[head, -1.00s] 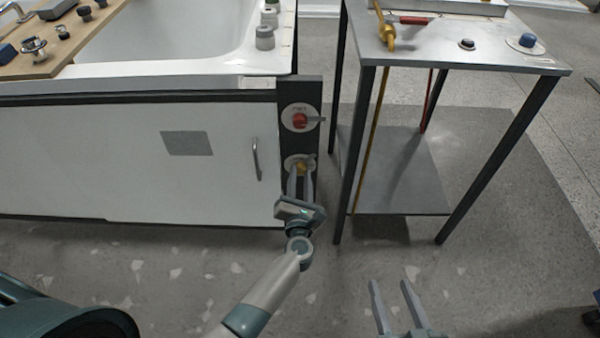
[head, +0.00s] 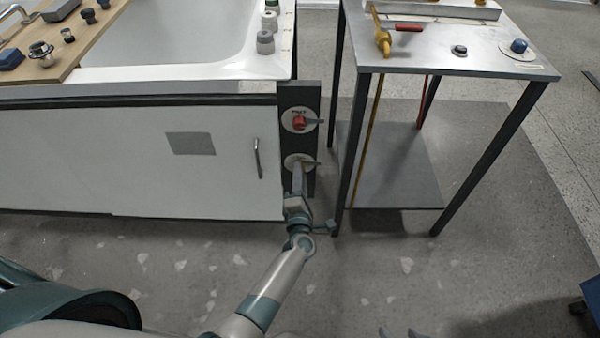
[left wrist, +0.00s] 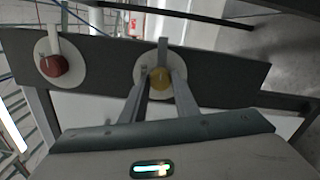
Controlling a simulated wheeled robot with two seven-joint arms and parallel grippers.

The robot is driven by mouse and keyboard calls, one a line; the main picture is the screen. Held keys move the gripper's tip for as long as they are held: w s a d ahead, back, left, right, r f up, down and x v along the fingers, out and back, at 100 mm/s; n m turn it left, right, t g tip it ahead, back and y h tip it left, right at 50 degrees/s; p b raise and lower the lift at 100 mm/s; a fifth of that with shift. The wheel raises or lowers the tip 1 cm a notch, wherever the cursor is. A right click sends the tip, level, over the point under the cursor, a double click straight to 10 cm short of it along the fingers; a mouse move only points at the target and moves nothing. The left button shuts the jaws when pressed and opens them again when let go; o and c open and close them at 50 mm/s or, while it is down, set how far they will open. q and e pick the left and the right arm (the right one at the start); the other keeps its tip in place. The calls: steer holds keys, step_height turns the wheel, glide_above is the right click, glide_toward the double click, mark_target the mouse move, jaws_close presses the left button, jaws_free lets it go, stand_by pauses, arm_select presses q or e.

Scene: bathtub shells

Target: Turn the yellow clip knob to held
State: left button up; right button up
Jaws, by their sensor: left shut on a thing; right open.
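The yellow clip knob (left wrist: 159,78) sits on a pale round plate (left wrist: 140,70) on a dark upright panel (head: 311,185) at the bathtub's right end. My left gripper (left wrist: 160,88) is shut on the knob in the left wrist view. In the head view my left gripper (head: 298,172) hides most of the knob, and its fingers look edge-on. A grey pointer sticks out to the right of the plate in the head view. My right gripper (head: 402,333) shows only its fingertips at the bottom edge, apart and empty.
A red knob (head: 299,122) on its own plate is just above; it also shows in the left wrist view (left wrist: 54,66). A metal table (head: 450,50) with dark legs stands close on the right. The white tub panel (head: 100,160) with a handle is on the left.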

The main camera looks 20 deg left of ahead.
arm_select(q)
steer(key=shift+m, duration=0.4)
arm_select(e)
steer(key=shift+s+d, duration=0.2)
steer(key=shift+d, duration=0.05)
arm_select(q)
steer(key=o, duration=1.1)
steer(key=shift+c, duration=0.2)
steer(key=p+v, duration=0.2)
steer(key=v, duration=1.5)
steer(key=shift+s+p, duration=0.25)
steer(key=shift+p, duration=0.15)
arm_select(e)
steer(key=s+d+g, duration=0.1)
steer(key=s+d+g+h, duration=0.1)
steer(key=d, duration=0.1)
steer(key=shift+s+d+f, duration=0.1)
arm_select(q)
steer(key=shift+d, duration=0.1)
arm_select(e)
steer(key=shift+d, duration=0.1)
